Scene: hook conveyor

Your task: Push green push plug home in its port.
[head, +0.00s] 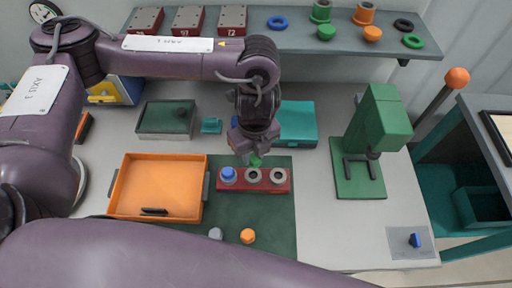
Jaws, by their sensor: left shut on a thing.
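My left gripper (249,152) points down over the back edge of the red port block (241,186). It is shut on the green push plug (256,161), which shows as a small green piece just below the fingers. The plug appears just behind and above the middle port (254,175); I cannot tell whether it touches the block. A blue plug (228,173) sits in the left port. The right port (278,176) shows an open grey ring. My right gripper is not in view.
The block stands on a dark green mat (270,225) with a grey plug (216,233) and an orange plug (247,236) in front. An orange tray (180,195) lies left, a green press (378,130) stands right. A shelf (300,42) runs along the back.

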